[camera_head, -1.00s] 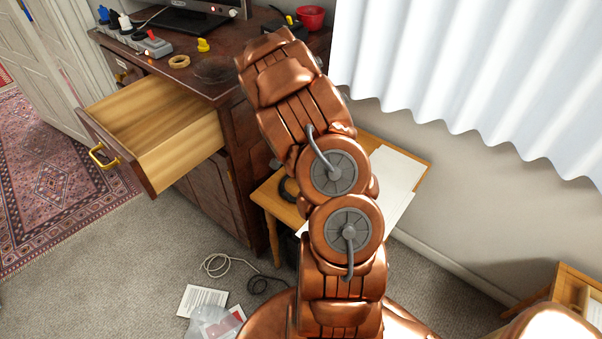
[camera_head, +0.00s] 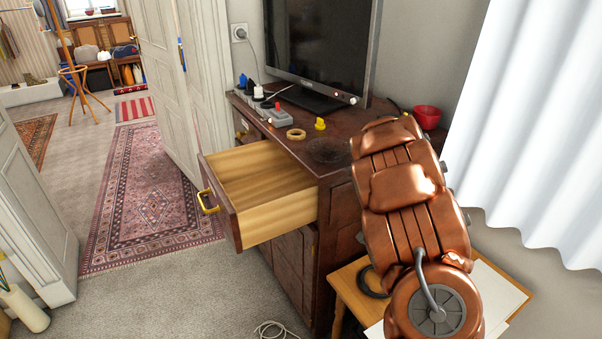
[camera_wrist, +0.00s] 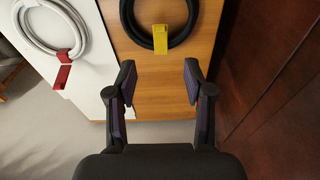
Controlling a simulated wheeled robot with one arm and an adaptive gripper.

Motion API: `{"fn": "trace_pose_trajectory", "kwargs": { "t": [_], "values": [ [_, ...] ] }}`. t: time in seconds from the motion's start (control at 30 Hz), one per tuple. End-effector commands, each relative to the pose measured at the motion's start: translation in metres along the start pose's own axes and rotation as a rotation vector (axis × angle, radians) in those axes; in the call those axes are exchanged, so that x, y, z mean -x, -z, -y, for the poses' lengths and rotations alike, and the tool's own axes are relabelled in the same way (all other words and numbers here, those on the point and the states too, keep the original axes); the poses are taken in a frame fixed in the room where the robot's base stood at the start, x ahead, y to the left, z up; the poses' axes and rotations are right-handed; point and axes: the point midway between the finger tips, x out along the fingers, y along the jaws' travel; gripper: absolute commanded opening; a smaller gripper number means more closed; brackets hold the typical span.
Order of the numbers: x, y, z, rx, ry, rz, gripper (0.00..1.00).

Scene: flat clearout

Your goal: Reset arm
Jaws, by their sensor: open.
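My gripper (camera_wrist: 159,82) shows in the wrist view with its two fingers apart and nothing between them. It is above a small wooden table (camera_wrist: 160,104). A black cable coil with a yellow tag (camera_wrist: 161,40) lies on the table just beyond the fingertips. In the head view my copper-coloured arm reaches up on the right, and the gripper itself is hidden there.
An open, empty-looking drawer (camera_head: 262,182) juts from the dark cabinet (camera_head: 300,150). On top are a monitor (camera_head: 318,45), a red bowl (camera_head: 427,117), a tape roll (camera_head: 296,134) and plugs. A white coil with a red tag (camera_wrist: 64,75) lies left. Carpet in front is mostly clear.

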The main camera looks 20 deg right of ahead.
Motion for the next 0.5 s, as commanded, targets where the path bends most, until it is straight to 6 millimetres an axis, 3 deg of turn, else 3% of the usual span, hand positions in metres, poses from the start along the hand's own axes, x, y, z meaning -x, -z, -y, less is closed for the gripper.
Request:
{"fn": "trace_pose_trajectory", "kwargs": {
  "t": [0.27, 0.5],
  "values": [
    [0.014, -0.008, 0.000, 0.033, 0.000, 0.001, 0.52],
    [0.067, -0.048, -0.007, 0.177, -0.009, 0.017, 0.52]
  ]
}}
